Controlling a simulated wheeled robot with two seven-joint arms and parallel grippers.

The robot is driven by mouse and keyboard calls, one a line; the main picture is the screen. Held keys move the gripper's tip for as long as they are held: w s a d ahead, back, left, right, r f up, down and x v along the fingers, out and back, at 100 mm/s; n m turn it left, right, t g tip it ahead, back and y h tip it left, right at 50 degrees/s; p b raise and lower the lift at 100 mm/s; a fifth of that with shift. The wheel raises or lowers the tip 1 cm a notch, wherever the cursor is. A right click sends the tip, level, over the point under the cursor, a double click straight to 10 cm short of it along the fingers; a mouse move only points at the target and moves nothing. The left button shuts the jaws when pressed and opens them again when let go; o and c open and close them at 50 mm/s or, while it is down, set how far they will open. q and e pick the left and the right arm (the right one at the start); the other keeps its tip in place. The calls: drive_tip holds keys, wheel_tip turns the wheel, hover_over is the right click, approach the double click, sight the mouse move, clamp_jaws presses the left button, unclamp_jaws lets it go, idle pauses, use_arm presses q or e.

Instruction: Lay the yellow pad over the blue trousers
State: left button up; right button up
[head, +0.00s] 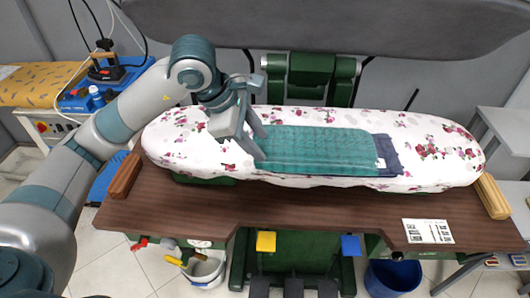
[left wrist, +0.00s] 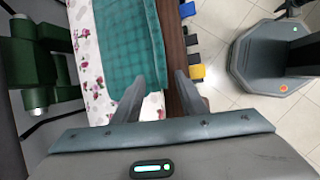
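A green plaid cloth (head: 318,150) lies flat on the floral ironing board. A yellow patterned pad (head: 38,84) covers a surface at the far left. My left gripper (head: 263,146) is at the left end of the green cloth. In the left wrist view its fingertips (left wrist: 170,74) are apart with nothing between them, beside the cloth (left wrist: 125,50). Whether a finger touches the cloth is unclear. My right gripper is out of view.
The floral board (head: 440,150) stands over a brown wooden table (head: 320,212) with a printed sheet (head: 427,231) at right. The grey upper press (head: 340,25) hangs behind. An iron (head: 106,68) stands on a blue surface at left. Pedals and buckets are below.

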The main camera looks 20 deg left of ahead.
use_arm(q)
drive_tip(key=shift+s+a+r, duration=0.25)
drive_tip(key=shift+r, duration=0.4)
idle(0.6)
idle(0.5)
